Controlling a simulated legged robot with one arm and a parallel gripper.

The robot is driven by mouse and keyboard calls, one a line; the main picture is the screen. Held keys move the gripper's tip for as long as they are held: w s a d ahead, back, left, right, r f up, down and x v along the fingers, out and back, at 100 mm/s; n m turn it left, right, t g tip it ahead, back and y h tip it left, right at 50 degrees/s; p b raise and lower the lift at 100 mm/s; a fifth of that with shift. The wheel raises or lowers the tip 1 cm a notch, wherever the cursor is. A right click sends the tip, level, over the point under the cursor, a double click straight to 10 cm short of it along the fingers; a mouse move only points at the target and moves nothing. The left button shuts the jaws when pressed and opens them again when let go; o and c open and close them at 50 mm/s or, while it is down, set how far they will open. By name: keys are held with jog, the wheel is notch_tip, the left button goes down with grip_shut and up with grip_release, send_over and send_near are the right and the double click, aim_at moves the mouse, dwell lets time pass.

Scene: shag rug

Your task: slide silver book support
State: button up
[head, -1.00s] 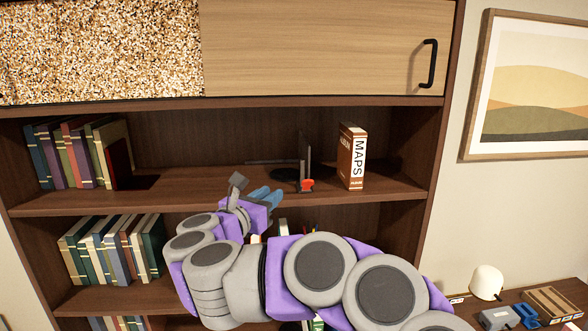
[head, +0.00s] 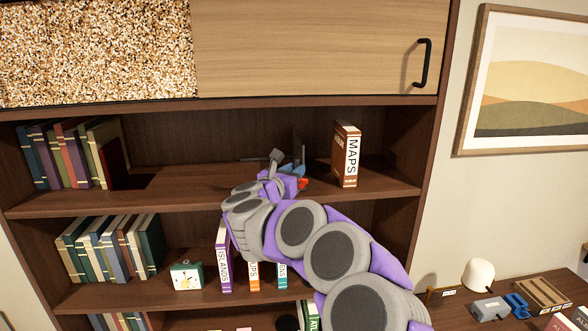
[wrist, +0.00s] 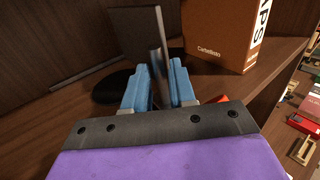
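The book support (wrist: 130,35) is a dark grey upright plate with a lighter grey edge, standing on the top shelf. In the head view only the upper part of the book support (head: 298,152) shows above my gripper. My gripper (wrist: 159,82) has two blue fingers, one on each side of the plate's near edge in the wrist view. The fingers are apart, with a visible gap; I cannot tell whether either touches the plate. In the head view my gripper (head: 294,170) is at the top shelf. The support's lower part is partly hidden by the fingers.
A brown MAPS binder (head: 346,155) stands close to the right of the support. A grey rod (wrist: 85,75) and a black round base (wrist: 115,87) lie left of it. A red piece (head: 303,183) sits near my fingers.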

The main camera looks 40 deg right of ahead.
jog(key=shift+w+d, duration=0.1)
jog(key=shift+d, duration=0.1)
jog(key=shift+a+r, duration=0.1)
jog(key=shift+a, duration=0.3)
jog(key=shift+c, duration=0.2)
grip_shut()
